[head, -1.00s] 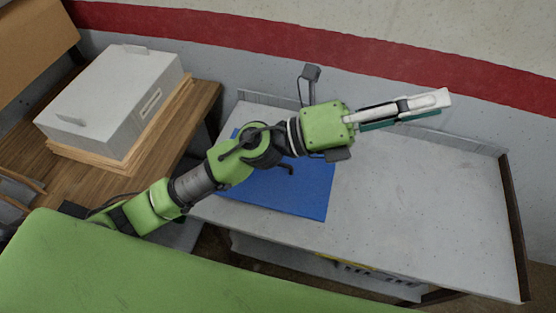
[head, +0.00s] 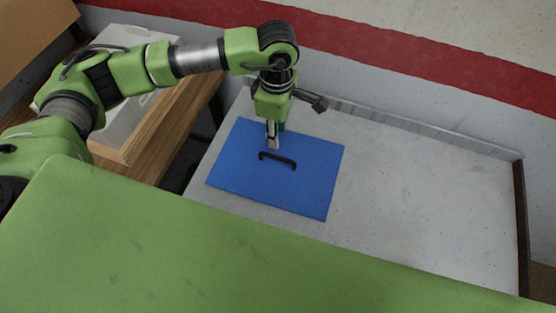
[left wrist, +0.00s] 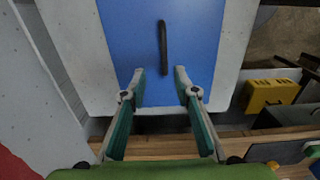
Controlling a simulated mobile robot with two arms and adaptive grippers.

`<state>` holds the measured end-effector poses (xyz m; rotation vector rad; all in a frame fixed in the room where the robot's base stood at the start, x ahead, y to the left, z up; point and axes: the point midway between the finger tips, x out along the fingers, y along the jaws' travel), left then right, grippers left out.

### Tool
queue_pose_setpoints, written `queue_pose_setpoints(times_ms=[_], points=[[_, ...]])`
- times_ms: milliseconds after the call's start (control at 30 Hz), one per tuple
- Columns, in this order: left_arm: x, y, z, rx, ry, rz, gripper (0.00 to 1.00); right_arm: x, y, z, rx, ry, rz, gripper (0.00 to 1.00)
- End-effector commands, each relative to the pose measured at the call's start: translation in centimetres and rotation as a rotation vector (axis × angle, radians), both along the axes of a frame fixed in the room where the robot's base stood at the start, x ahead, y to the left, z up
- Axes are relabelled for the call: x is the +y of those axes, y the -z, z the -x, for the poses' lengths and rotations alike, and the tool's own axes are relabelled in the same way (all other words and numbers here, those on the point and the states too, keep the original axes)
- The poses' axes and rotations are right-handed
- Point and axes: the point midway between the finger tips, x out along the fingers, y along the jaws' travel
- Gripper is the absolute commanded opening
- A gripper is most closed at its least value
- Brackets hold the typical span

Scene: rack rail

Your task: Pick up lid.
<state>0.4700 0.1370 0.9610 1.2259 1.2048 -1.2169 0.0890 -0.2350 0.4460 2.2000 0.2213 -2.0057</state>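The lid (head: 312,182) is a flat blue rectangle with a dark bar handle (head: 277,160) on top, lying on the grey bench top. My left gripper (head: 274,142) points down above the lid, just behind the handle in the head view. In the left wrist view the lid (left wrist: 190,55) and its handle (left wrist: 163,47) are ahead of the fingers. The fingers of my left gripper (left wrist: 160,82) are spread with nothing between them, and the handle lies beyond the tips. My right gripper is not in view.
The grey bench (head: 420,200) is clear right of the lid, with a low raised edge along the wall. A wooden table (head: 180,110) with a grey box (head: 110,135) stands at left. A yellow object (left wrist: 270,94) shows below the bench edge in the wrist view.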

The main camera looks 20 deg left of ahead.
Motion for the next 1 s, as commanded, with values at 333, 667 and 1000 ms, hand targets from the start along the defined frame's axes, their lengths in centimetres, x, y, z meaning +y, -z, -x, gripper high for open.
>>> queue_pose_setpoints(times_ms=[333, 667, 1000], points=[[-0.2, 5.6, 0.1, 0.002, 0.001, 0.004, 0.28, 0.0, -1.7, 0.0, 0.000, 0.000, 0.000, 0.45], [-0.4, 8.5, 1.0, 0.006, 0.001, 0.004, 0.28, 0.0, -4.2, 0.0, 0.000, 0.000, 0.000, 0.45], [-0.4, 11.3, 0.8, 0.001, 0.002, 0.005, 0.28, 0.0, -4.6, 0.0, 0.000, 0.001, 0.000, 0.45]])
